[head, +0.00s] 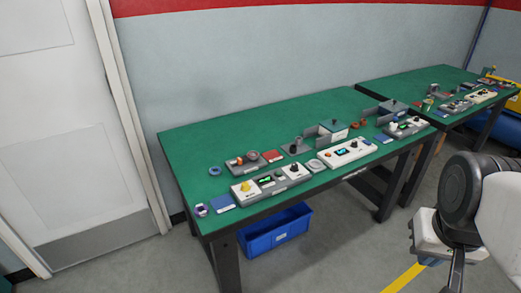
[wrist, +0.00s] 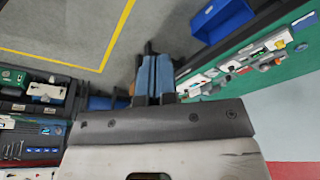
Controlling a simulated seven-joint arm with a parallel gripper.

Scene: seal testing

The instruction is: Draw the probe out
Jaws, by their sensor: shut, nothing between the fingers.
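My gripper (wrist: 154,58) shows in the wrist view with its two blue-padded fingers side by side, shut and empty. It is over the floor, apart from the green bench (head: 185,150). In the head view my arm hangs at the right edge, in front of the bench. Several small testing devices stand on the bench, among them a white unit with a yellow knob (head: 245,189), a grey unit with a green display (head: 270,181) and a white unit with a screen (head: 345,153). I cannot tell which part is the probe; the parts are too small.
A second green bench (head: 392,84) with more devices stands at the back right. A blue bin (head: 275,235) sits on the floor under the near bench. The wrist view shows a cluttered dark rack (wrist: 35,128) at left. The floor (head: 340,250) before the bench is clear.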

